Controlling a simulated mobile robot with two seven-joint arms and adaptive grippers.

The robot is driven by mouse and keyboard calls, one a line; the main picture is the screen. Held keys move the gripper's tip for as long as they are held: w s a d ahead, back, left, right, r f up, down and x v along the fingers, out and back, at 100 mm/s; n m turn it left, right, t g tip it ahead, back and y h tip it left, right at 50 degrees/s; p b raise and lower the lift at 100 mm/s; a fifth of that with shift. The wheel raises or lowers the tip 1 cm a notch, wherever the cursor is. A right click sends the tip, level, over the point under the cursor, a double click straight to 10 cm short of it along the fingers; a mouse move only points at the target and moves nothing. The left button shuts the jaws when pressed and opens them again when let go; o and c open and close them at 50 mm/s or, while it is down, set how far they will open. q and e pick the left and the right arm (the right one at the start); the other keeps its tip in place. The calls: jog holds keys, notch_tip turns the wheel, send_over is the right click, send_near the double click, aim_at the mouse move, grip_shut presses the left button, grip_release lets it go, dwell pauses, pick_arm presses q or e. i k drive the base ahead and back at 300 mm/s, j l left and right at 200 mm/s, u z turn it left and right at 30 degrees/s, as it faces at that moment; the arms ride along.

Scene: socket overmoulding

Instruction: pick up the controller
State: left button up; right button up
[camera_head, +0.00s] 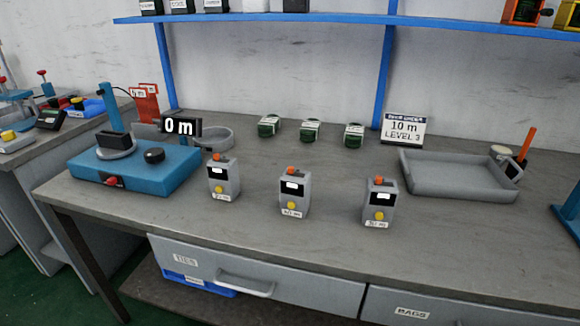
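Three small grey boxes stand upright in a row on the workbench; each has a dark screen, an orange top button and a yellow knob. They are the left grey box (224,178), the middle grey box (294,193) and the right grey box (380,202). Each has a small label low on its front, too small to read surely. None is marked as the controller, so I cannot tell which thing bears that name. Neither of my grippers shows in this view.
A blue machine (135,167) with a black "0 m" display (181,127) stands left on the bench (250,225). Several green-and-white coils (311,131) lie behind the boxes. A "10 m LEVEL 3" sign (403,129) and empty grey tray (458,190) are right. The front strip is clear.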

aim_at(295, 187)
jog(key=i+j+z, duration=0.25)
jog(key=i+j, duration=0.15)
jog(key=i+j+z, duration=0.25)
jog(key=k+j, duration=0.25)
jog(key=k, duration=0.15)
jog(key=i, duration=0.5)
